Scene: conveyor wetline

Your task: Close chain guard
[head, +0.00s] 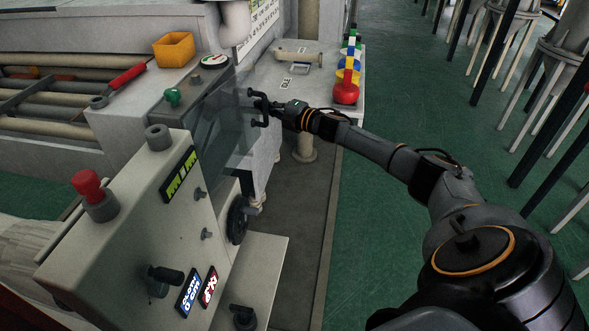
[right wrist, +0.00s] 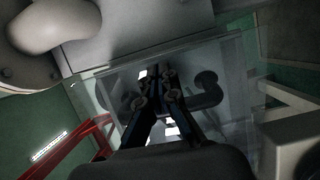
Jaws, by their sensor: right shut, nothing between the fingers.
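The chain guard (head: 215,122) is a clear, smoky panel at the machine's right side, behind the control housing. Its black handle (head: 255,95) stands out from the panel's right edge. My right gripper (head: 272,107) is at the handle, with its fingers shut and nothing between them. In the right wrist view the shut fingers (right wrist: 157,88) point at the clear panel (right wrist: 235,75), and the dark curved handle (right wrist: 208,92) is just right of them. I cannot tell whether the fingers touch the handle. My left gripper is not in view.
The control housing (head: 140,215) with knobs and a red button (head: 90,187) stands in front. A yellow bin (head: 174,48) and a red-handled tool (head: 125,78) lie on the machine. A red object (head: 346,90) stands on the far bench.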

